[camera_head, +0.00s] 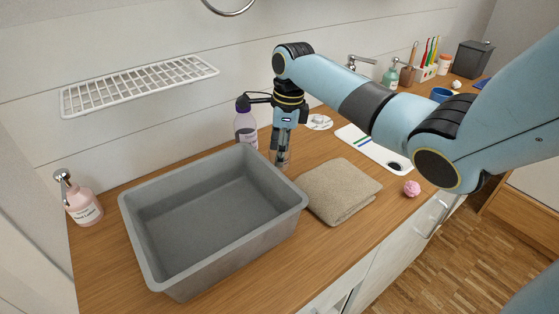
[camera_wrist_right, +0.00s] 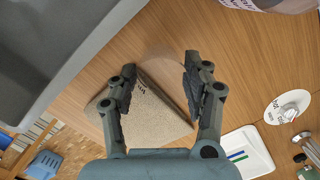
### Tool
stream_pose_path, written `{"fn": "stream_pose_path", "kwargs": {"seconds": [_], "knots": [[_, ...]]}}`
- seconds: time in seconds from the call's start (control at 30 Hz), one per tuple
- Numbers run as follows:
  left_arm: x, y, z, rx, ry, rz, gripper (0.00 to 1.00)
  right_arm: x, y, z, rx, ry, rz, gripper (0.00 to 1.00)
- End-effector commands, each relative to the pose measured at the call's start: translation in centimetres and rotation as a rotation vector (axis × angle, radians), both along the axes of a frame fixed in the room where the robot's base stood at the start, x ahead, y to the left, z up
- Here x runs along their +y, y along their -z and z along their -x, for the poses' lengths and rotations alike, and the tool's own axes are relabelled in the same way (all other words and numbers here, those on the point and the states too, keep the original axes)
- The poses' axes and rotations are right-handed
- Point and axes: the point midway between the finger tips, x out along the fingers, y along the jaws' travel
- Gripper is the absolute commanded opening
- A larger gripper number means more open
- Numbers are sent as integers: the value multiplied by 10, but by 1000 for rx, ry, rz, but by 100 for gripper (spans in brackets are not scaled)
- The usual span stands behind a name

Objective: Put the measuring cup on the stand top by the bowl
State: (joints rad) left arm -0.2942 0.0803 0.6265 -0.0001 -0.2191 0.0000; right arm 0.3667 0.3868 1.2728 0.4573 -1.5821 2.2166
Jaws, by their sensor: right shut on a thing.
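The grey rectangular bowl (camera_head: 155,235) sits on the wooden stand top (camera_head: 245,275); its wall also shows in the right wrist view (camera_wrist_right: 50,60). My right gripper (camera_head: 281,158) points down just beyond the bowl's right back corner. In the right wrist view its two fingers (camera_wrist_right: 160,80) stand apart on either side of a clear, see-through thing with faint markings, which appears to be the measuring cup (camera_wrist_right: 162,58). The cup's outline is faint, and I cannot tell whether it touches the top. My left gripper is not in view.
A folded beige towel (camera_head: 340,190) lies right of the bowl, near a pink ball (camera_head: 411,188). A purple-capped bottle (camera_head: 245,128) stands behind the gripper. A soap bottle (camera_head: 83,206) stands left. Bare wood lies before the towel.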

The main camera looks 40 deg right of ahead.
Motion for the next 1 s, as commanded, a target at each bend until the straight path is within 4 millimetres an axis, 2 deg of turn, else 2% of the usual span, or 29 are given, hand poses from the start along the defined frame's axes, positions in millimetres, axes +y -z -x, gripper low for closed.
{"fn": "stream_pose_path", "kwargs": {"seconds": [0.23, 0.63, 0.67, 0.8, 0.83, 1.0], "knots": [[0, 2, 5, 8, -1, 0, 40, 0, 35, 1, 2, 1, -1, 37], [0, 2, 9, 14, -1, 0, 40, 0, 40, 1, 1, 1, 1, 37], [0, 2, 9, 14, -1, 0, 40, 0, 40, 0, 1, 1, 1, 52], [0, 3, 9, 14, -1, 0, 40, 0, 40, 1, 1, 1, 1, 70], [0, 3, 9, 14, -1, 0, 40, 0, 40, 1, 1, 1, 1, 73], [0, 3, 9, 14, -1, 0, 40, 0, 40, 1, 1, 1, 1, 73]]}}
